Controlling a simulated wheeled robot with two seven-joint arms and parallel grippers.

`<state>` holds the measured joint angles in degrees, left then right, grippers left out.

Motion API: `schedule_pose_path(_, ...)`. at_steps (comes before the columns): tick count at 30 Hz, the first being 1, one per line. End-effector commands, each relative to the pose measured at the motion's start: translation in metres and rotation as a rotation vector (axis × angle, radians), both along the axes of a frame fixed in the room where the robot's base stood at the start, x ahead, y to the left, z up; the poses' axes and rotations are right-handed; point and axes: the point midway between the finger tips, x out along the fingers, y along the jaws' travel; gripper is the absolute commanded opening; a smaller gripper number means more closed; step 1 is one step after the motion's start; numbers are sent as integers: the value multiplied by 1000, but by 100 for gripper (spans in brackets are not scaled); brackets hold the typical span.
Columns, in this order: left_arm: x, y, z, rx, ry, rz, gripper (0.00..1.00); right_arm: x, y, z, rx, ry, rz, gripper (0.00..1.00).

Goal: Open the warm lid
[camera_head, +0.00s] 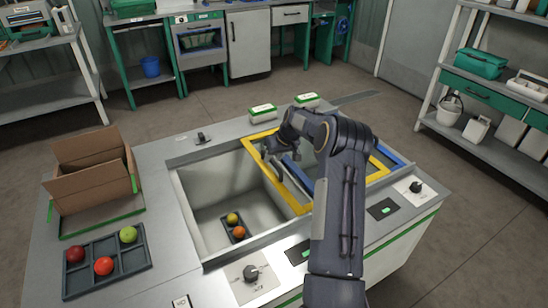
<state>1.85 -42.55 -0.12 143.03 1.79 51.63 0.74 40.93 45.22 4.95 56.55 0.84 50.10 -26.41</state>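A yellow-framed lid (258,163) lies over the right part of the counter's opening, partly hidden by my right arm. A blue frame edge (389,154) shows at its right. I read no word on either frame. My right gripper (272,157) points down over the left part of the yellow frame, close to a grey bar (291,182). Whether its fingers touch the bar or are closed is too small to tell. The left well (197,187) is uncovered, with a small dark tray holding a yellow and an orange tomato (238,231). My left gripper is out of view.
A cardboard box (92,190) and a dark tray (110,276) with red and green tomatoes stand on the counter's left. Knobs (250,273) line the front edge. Two green-white boxes (263,112) sit behind the lid. Shelves stand beyond the floor.

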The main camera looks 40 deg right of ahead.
Motion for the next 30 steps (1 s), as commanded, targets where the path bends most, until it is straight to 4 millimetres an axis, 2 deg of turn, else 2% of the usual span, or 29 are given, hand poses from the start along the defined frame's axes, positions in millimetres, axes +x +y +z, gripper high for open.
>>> schedule_pose_path(9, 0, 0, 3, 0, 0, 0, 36, -22, -5, 48, -3, -1, -2, 36)
schedule_pose_path(13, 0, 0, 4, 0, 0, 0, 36, -28, -6, 62, -2, 0, -1, 36)
schedule_pose_path(18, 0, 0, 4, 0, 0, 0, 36, -31, -7, 67, -1, -1, -1, 36)
schedule_pose_path(30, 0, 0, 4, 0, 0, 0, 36, -31, -7, 67, -1, -1, -1, 36)
